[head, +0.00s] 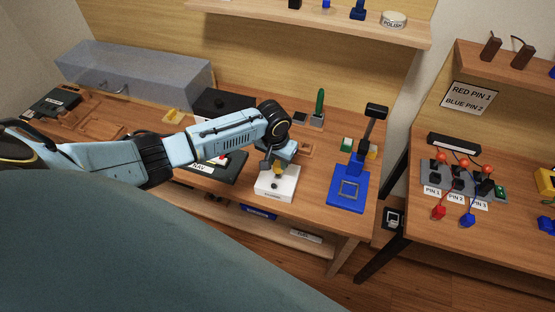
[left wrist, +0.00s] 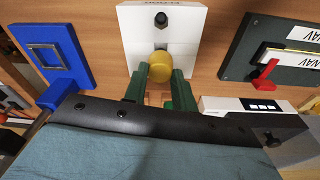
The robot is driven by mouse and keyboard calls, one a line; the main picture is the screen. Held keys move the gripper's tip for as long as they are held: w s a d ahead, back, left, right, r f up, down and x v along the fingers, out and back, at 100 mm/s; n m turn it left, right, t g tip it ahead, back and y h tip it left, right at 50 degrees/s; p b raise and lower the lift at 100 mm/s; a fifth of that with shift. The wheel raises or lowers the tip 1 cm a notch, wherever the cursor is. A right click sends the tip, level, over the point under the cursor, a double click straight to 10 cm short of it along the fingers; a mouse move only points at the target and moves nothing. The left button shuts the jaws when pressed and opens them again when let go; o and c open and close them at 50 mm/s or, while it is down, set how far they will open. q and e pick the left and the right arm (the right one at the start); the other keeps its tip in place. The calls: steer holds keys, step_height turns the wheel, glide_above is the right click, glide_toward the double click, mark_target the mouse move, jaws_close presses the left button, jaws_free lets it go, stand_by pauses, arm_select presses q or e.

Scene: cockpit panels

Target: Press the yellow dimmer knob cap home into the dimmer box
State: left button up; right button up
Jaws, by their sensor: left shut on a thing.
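The white dimmer box (head: 285,187) stands near the table's front edge, with a dark post on its top. It also shows at the top of the left wrist view (left wrist: 133,35). My left gripper (head: 278,166) is above the back part of the box, pointing down. In the left wrist view its two green fingers (left wrist: 160,82) are shut on the round yellow knob cap (left wrist: 160,68). The cap (head: 278,172) is at the box's back part, apart from the dark post (left wrist: 162,19). I cannot tell whether the cap touches the box. My right gripper is not in view.
A blue stand (head: 347,197) with an upright lever is right of the box. A dark NAV panel (head: 229,168) with a red switch is to its left. Behind are a black box (head: 222,104) and a green-handled tool (head: 319,103). Bare table lies between box and blue stand.

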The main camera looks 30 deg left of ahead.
mark_target(277, 165)
arm_select(q)
steer(key=shift+p, duration=0.7)
stand_by(0.5)
steer(key=shift+f+b, duration=0.95)
steer(key=shift+f, duration=0.7)
steer(key=o, duration=1)
steer(key=shift+r, duration=0.1)
steer(key=r, duration=0.4)
steer(key=s+r+p, duration=0.1)
steer(key=r, duration=0.8)
steer(key=shift+s+r, duration=0.1)
steer(key=shift+s, duration=0.25)
